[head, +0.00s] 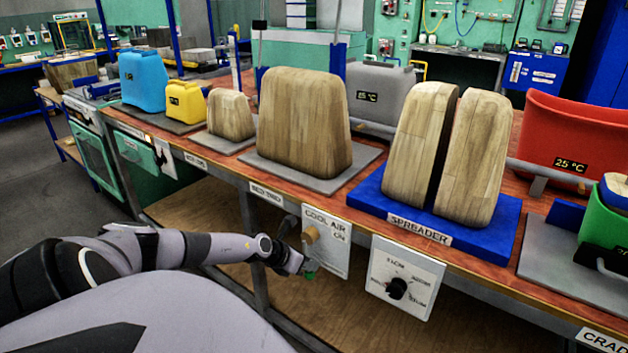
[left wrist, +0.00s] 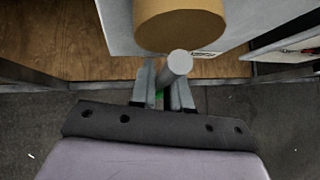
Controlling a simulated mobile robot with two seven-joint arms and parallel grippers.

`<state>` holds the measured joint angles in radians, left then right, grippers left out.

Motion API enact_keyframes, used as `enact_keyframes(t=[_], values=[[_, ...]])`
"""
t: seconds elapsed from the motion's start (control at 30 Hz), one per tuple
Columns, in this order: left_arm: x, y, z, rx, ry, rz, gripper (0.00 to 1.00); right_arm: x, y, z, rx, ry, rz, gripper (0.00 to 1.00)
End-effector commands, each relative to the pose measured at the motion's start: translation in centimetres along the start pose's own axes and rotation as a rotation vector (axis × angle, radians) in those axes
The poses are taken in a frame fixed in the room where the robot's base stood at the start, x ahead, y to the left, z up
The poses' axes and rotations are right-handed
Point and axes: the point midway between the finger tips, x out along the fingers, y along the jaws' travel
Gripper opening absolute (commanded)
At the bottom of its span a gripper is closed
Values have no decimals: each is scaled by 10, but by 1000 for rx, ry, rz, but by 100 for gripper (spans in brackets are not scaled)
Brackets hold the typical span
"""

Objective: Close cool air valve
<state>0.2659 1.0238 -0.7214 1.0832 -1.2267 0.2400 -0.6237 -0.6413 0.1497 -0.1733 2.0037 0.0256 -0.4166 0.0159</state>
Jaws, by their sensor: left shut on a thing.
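The cool air panel (head: 328,240) is a white plate below the table's front edge, marked "COOL AIR" and "ON". A tan round valve body (head: 311,235) sticks out of it and fills the top of the left wrist view (left wrist: 180,25). My left gripper (head: 304,268) is just below and in front of the valve. In the left wrist view its fingers (left wrist: 163,98) are shut around a grey rod-like valve handle (left wrist: 179,66), whose round end points up toward the valve body. A small green patch shows between the fingers. My right gripper is in neither view.
To the right hangs a white panel with a black knob (head: 397,289). Above, wooden seat-like blocks stand on a blue spreader base (head: 487,232) and a grey plate (head: 262,166). A wooden lower shelf (head: 210,225) lies behind my left arm.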

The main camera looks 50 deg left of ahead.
Motion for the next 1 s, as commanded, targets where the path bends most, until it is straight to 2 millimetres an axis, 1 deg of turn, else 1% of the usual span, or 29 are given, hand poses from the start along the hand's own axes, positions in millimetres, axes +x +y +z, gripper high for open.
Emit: enact_keyframes(t=[0.03, 0.13, 0.5, 0.97, 1.0], values=[[-3, 3, 2, 12, 5, 14, 0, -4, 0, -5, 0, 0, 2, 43], [-4, 8, 3, 37, 11, 39, 0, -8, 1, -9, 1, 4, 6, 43], [-4, 19, 1, 100, 29, 102, 0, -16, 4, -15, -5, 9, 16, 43], [-3, 21, 0, 110, 31, 111, 0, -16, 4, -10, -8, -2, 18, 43], [-3, 21, 0, 110, 31, 111, 20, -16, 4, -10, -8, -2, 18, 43]])
